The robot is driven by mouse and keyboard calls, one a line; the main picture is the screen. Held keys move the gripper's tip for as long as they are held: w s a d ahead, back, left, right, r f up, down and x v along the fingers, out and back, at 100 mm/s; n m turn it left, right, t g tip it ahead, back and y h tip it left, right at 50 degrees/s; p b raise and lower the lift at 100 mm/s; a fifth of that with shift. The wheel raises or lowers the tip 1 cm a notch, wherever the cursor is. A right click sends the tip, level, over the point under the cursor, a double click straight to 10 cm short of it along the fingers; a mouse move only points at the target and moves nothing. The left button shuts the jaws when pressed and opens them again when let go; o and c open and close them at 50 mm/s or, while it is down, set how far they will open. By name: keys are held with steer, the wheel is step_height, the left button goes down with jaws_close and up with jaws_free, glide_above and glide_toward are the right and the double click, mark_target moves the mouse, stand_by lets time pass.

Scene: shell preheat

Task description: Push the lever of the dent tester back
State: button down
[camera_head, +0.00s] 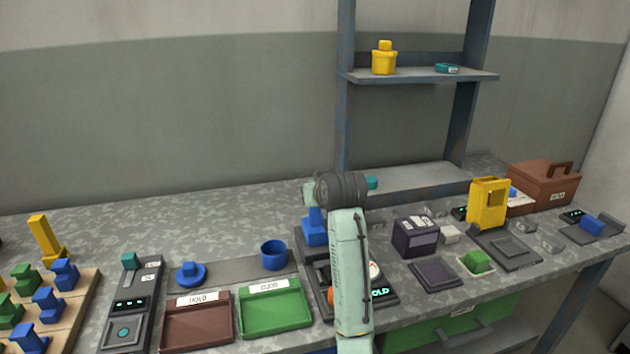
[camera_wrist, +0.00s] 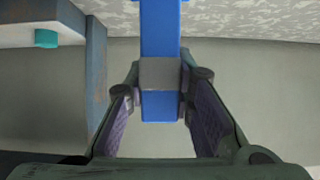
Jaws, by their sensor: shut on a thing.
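A blue upright part (camera_head: 315,231) stands at the back of a dark device, below my wrist, in the head view. In the wrist view a blue bar (camera_wrist: 160,30) with a grey block (camera_wrist: 160,74) on it runs down between my fingers. I cannot tell for sure whether this bar is the dent tester's lever. My gripper (camera_wrist: 161,92) is shut on the bar, with a fingertip at each side. In the head view my own arm hides the fingers and much of the dark device.
Left of the dark device are a green tray (camera_head: 275,310), a brown tray (camera_head: 197,325) and a blue cup (camera_head: 274,255). To the right stand a dark box (camera_head: 415,236) and a yellow frame (camera_head: 488,203). A metal shelf (camera_head: 420,75) rises behind. The back-left bench top is clear.

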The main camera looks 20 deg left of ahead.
steer(key=shift+w+a+f+g+h, duration=0.2)
steer(key=shift+w+a+g+h, duration=0.15)
steer(key=shift+w+g, duration=0.15)
steer(key=shift+w+a+f+g+h, duration=0.2)
steer(key=shift+w+g+h, duration=0.15)
steer(key=shift+g, duration=0.25)
steer(key=c, duration=1.4)
jaws_free()
steer(key=shift+o, duration=0.2)
steer(key=v, duration=1.2)
